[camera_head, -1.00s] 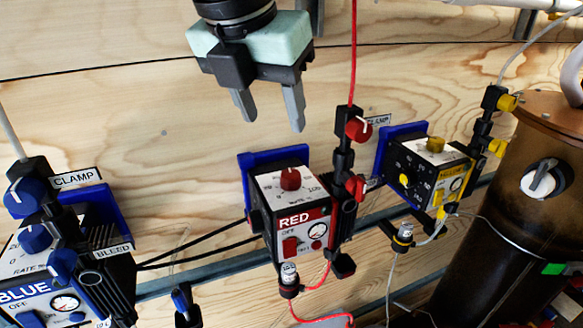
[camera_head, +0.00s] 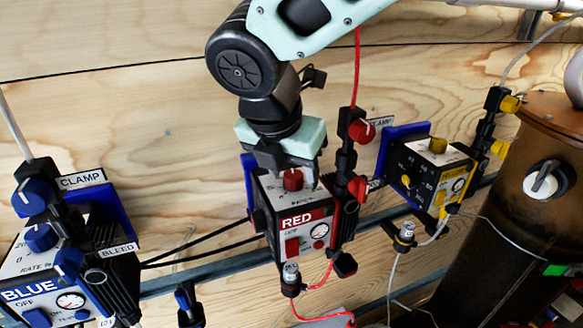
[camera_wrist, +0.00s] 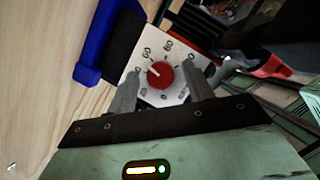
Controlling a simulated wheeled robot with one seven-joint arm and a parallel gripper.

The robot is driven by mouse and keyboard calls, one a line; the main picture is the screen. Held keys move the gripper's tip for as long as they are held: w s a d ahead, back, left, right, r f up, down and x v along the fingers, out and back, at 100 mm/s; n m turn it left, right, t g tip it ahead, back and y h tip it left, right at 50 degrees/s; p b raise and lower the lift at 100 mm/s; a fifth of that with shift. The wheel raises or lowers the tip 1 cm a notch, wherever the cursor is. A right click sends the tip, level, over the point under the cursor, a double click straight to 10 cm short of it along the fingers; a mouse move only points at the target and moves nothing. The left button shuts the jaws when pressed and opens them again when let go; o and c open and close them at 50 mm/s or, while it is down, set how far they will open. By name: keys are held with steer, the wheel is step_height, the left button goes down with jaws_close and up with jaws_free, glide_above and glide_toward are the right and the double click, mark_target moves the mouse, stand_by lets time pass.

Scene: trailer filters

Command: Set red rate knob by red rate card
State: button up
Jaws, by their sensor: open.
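The red rate knob (camera_head: 292,180) sits on top of the red pump box (camera_head: 297,220), which is labelled RED on its front. In the wrist view the red rate knob (camera_wrist: 160,75) shows a white pointer mark on a numbered white dial face (camera_wrist: 153,96). The pointer is toward the upper left, near a number that looks like 60. My gripper (camera_head: 292,184) is directly above the box, fingers down. In the wrist view its two fingers (camera_wrist: 162,88) are apart, one on each side of the knob; contact is unclear. I cannot make out a red rate card.
A red clamp knob (camera_head: 361,131) and black valve column stand right of the red box. A yellow box (camera_head: 427,175) is further right, beside a brown cylinder (camera_head: 490,200). A blue box (camera_head: 45,265) is at lower left.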

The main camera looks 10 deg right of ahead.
steer(key=c, duration=1)
steer(key=shift+r+m+p, duration=0.15)
steer(key=shift+m+p, duration=0.25)
steer(key=shift+p, duration=0.05)
steer(key=shift+w+a+r+m+g+h+p, duration=0.1)
steer(key=shift+m+g+h+p, duration=0.25)
steer(key=shift+m+p, duration=0.6)
steer(key=m+g+p, duration=0.1)
steer(key=m+p, duration=0.1)
steer(key=m, duration=0.1)
steer(key=shift+m+h+p, duration=0.35)
steer(key=m+g+p, duration=0.1)
steer(key=m, duration=0.1)
steer(key=m+g+p, duration=0.1)
steer(key=m+p, duration=0.1)
steer(key=m, duration=0.1)
steer(key=shift+w+a, duration=0.1)
steer(key=shift+w, duration=0.1)
steer(key=shift+f+m+g, duration=0.2)
steer(key=shift+m+g, duration=0.05)
steer(key=shift+m, duration=0.15)
steer(key=o, duration=1)
